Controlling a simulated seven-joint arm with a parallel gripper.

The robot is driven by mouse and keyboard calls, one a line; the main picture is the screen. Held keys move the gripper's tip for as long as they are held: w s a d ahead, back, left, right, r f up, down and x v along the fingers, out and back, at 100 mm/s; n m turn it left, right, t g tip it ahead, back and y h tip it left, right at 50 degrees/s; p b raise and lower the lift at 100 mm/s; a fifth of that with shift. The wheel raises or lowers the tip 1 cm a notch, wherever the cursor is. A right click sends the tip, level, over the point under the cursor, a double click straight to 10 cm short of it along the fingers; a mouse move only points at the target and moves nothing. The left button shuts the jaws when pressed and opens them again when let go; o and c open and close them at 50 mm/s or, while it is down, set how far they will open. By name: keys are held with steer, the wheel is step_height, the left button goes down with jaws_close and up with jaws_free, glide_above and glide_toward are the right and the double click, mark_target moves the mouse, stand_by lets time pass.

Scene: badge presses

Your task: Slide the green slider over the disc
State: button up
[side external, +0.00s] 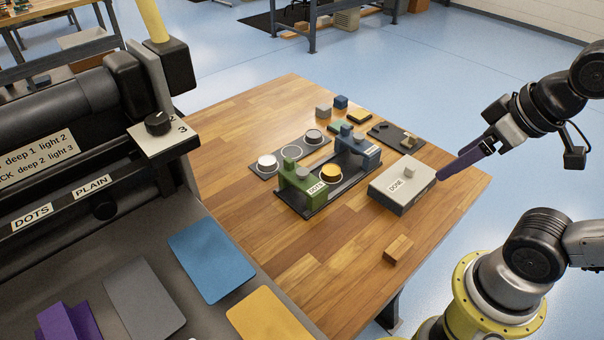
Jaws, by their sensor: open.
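The green slider (290,189), with a label on its face that seems to read DOTS, stands at the near left part of a black base (312,207). A grey round piece sits at its top. An orange-yellow disc (331,171) lies on the base just right of the green slider. A blue slider (366,156) stands at the far right part of the same base. My gripper (440,176), with purple fingers, is open at the table's right edge, apart from the sliders, beyond the DONE box. Nothing shows between its fingers.
The grey DONE box (397,204) with a knob stands between the base and my gripper. A grey plate (297,148) with a white disc (268,161) and a dark disc (313,136) lies behind. A wooden block (398,249) is in front. A large machine fills the left.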

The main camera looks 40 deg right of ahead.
steer(key=shift+s+f, duration=0.1)
steer(key=shift+s, duration=0.05)
steer(key=c, duration=0.3)
steer(key=r, duration=0.3)
steer(key=shift+w+r+m, duration=0.1)
steer(key=shift+w+m, duration=0.3)
steer(key=shift+c, duration=1.1)
steer(key=w+a+r+g, duration=0.25)
steer(key=w+r, duration=0.65)
steer(key=w, duration=0.5)
steer(key=g, duration=0.3)
glide_above(289, 159)
step_height(289, 159, down, 11)
steer(key=shift+n, duration=0.4)
step_height(289, 159, down, 12)
steer(key=shift+f, duration=0.2)
